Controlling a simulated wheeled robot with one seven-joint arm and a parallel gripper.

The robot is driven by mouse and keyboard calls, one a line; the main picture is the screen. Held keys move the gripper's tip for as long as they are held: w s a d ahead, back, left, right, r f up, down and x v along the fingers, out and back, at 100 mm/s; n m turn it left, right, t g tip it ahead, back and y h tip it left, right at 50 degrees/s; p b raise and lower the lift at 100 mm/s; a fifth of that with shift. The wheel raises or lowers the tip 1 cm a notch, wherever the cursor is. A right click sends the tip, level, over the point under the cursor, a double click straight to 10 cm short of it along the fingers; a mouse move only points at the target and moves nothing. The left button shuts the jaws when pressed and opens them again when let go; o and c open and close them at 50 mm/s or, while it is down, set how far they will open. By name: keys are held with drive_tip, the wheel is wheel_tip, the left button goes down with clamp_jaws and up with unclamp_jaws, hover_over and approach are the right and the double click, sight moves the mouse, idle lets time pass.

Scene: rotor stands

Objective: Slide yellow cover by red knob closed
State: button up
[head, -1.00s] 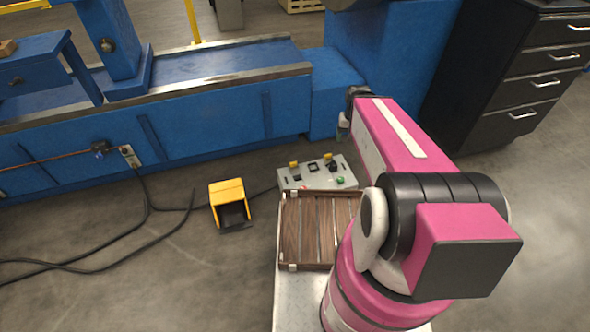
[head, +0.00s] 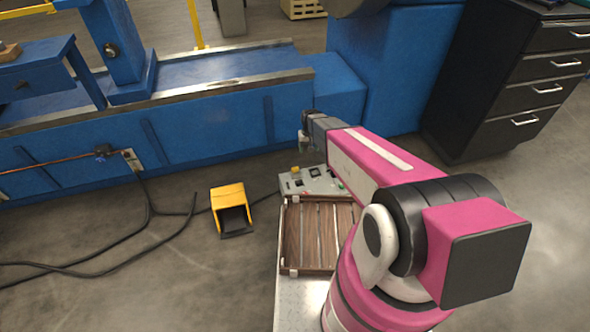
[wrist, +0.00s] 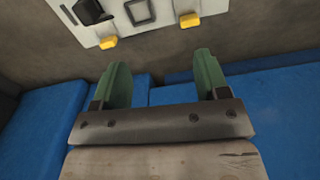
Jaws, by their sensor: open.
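A grey control panel (head: 318,187) lies beyond the wooden crate, partly hidden by my arm. A yellow piece (head: 296,170) shows at its far left edge. In the wrist view the panel (wrist: 165,12) is at the top, with one yellow piece (wrist: 108,42) left of centre and another (wrist: 189,20) to the right. I cannot tell which is the cover, and I cannot make out the red knob clearly. My gripper (wrist: 160,78) is open and empty, its green fingers apart from the panel. In the head view my gripper (head: 303,142) hangs above the panel's far left side.
A slatted wooden crate (head: 318,236) sits in front of the panel. A yellow foot-pedal housing (head: 230,208) is on the floor to the left, near black cables (head: 110,262). A blue machine bed (head: 200,142) stands behind, and a black drawer cabinet (head: 500,90) at right.

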drive_tip(key=n, duration=0.1)
hover_over(295, 168)
wheel_tip(295, 168, down, 9)
drive_tip(key=f, duration=1)
drive_tip(key=shift+w+f, duration=0.2)
drive_tip(key=shift+f, duration=0.25)
